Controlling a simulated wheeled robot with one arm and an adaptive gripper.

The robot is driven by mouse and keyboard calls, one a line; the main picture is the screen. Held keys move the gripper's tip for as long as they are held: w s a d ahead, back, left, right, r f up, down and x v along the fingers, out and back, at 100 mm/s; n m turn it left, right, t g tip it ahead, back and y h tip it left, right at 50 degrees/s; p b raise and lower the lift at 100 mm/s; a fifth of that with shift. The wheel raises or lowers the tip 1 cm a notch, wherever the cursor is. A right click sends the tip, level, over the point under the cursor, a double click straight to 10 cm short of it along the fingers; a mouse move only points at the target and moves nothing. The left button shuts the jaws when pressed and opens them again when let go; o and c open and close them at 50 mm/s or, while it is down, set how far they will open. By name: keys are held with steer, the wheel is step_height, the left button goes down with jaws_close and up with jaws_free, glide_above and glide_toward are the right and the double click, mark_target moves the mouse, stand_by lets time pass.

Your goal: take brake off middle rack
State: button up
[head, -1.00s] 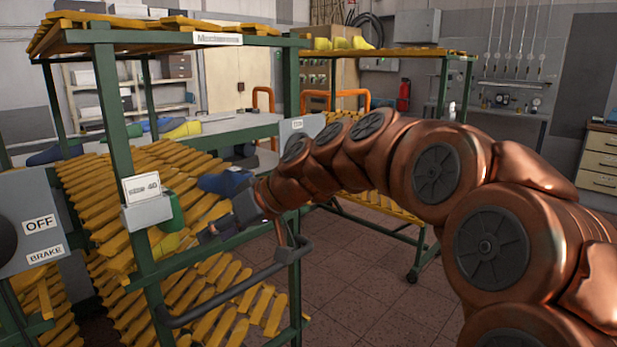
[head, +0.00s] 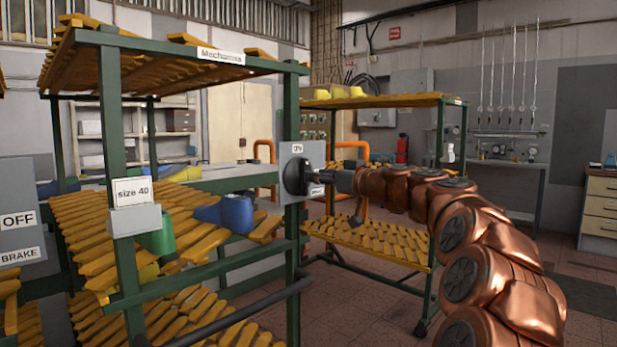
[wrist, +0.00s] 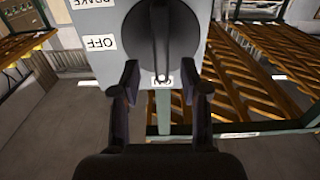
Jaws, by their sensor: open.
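The middle rack (head: 292,105) is a green frame with yellow slatted shelves. Its grey brake box (head: 316,157) is on the right post and carries a black round knob (head: 296,176). In the wrist view the knob (wrist: 160,35) fills the top, its handle vertical and its white mark at the upside-down ON label (wrist: 162,83). The OFF label (wrist: 101,42) and BRAKE label (wrist: 92,4) are to its left. My gripper (wrist: 165,95) is open, with its fingers apart just below the knob. In the head view my gripper (head: 338,182) is right of the knob; contact cannot be told.
Blue lasts (head: 232,213) and a green last (head: 160,236) lie on the rack's middle shelf. A black handle bar (head: 250,308) crosses its front. Another rack (head: 440,130) stands behind my arm. A left brake box (head: 18,215) is at the left edge. Tiled floor is open at front right.

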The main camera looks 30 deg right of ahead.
steer(key=shift+x, duration=2)
steer(key=shift+a, duration=0.1)
steer(key=shift+c, duration=0.4)
jaws_close()
